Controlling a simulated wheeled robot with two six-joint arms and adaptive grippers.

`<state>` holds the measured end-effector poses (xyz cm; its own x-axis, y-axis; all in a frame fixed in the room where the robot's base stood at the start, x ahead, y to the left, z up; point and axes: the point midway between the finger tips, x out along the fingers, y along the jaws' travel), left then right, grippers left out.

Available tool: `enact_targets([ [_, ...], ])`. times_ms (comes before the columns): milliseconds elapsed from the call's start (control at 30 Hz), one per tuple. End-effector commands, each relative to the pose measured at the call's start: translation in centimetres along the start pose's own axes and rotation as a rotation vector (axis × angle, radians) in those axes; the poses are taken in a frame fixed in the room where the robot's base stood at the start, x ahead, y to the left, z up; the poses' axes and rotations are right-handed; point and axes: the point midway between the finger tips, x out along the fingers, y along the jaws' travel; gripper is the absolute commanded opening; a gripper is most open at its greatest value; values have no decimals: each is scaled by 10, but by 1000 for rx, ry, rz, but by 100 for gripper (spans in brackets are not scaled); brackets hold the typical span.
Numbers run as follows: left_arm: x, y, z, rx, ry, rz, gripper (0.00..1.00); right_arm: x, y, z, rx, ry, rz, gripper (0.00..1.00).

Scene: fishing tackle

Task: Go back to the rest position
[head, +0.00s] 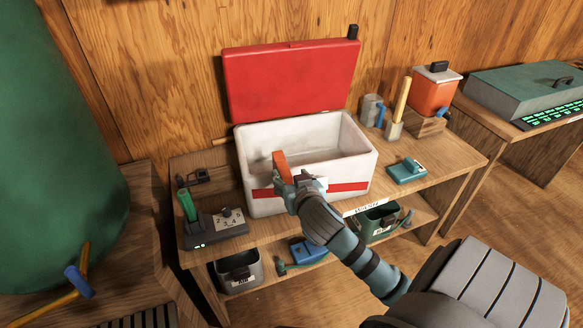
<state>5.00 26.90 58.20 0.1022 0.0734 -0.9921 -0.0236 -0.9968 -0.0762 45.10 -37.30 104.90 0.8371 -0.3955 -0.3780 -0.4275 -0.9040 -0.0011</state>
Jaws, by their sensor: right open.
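My right gripper (288,182) reaches in from the lower right, over the front wall of a white cooler box (345,138) with a red stripe. The gripper is open. An orange-brown block (280,163) shows just beyond its fingers, inside the outline of the cooler; I cannot tell whether it touches them. The cooler's red lid (292,78) stands open against the wooden wall. My gripper and arm hide part of the cooler's front. My left gripper is not in view.
The cooler stands on a wooden bench (440,158). A green-handled device (208,226) is left of it; a teal box (406,171), mug (372,110) and orange container (432,92) are right. Bins (240,272) sit on the lower shelf. A large green object (50,150) fills the left.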

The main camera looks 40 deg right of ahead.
Motion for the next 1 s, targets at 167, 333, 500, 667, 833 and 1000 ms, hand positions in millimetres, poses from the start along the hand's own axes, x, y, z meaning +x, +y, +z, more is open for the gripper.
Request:
enact_targets([
  [167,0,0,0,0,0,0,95,-2,0,0,1,0,0,51],
  [333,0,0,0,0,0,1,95,-2,0,0,1,0,0,51],
  [500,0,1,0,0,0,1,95,-2,0,0,1,0,0,51],
  [667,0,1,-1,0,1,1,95,3,1,11,-11,-21,1,51],
  [833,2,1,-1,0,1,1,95,32,9,114,-118,-209,-6,51],
  [1000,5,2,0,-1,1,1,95,22,30,302,-266,-515,-62,51],
])
